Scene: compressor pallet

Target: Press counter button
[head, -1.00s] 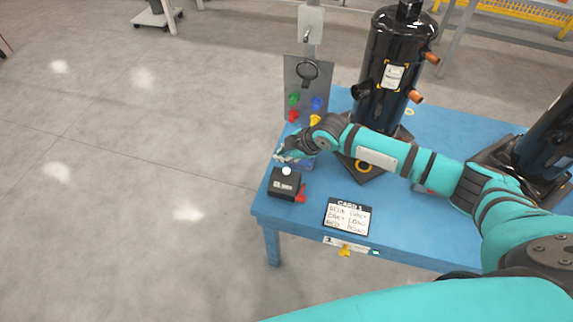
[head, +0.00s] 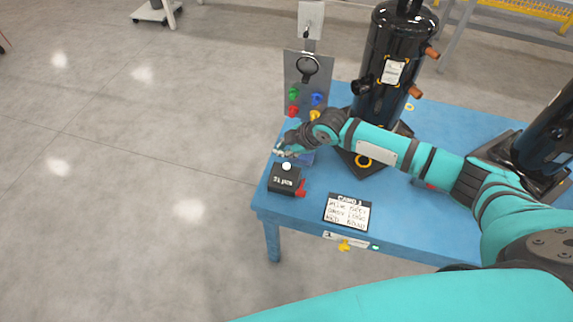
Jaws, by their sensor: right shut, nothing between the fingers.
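The counter is a small black box (head: 284,182) with white text on its front, on the left front part of the blue table. Its white round button (head: 286,166) sits on top. My right gripper (head: 280,152) is shut and empty, just behind and slightly left of the button in the picture. The fingers are small here, and I cannot tell whether they touch the button. My left gripper is not in view.
A red part (head: 301,188) is beside the counter. A lettered card (head: 347,212) lies to its right on the blue table (head: 400,240). A grey panel with colored knobs (head: 307,75) and a black compressor (head: 388,75) stand behind. Another compressor (head: 552,135) is at right.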

